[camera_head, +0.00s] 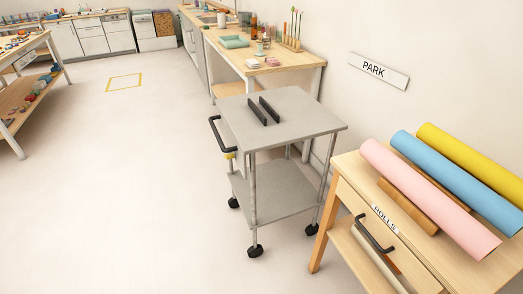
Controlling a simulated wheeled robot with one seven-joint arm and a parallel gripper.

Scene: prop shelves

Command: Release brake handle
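A grey metal cart (310,120) with a lower shelf (272,190) stands right of the middle, close to the wall. A black push handle (216,136) sticks out from its left side. Below that handle is a small yellow part (229,154), which may be the brake handle; it is too small to tell its position. Two upright black bars (264,111) stand side by side on the cart's top. The cart has black caster wheels (256,251). My gripper is not in view.
A wooden table (345,178) labelled ROLLS, with coloured rolls on top, stands close at the right. A PARK sign (378,71) is on the wall. A workbench (285,65) stands behind the cart. A yellow floor outline (124,82) lies far left. The floor at left is clear.

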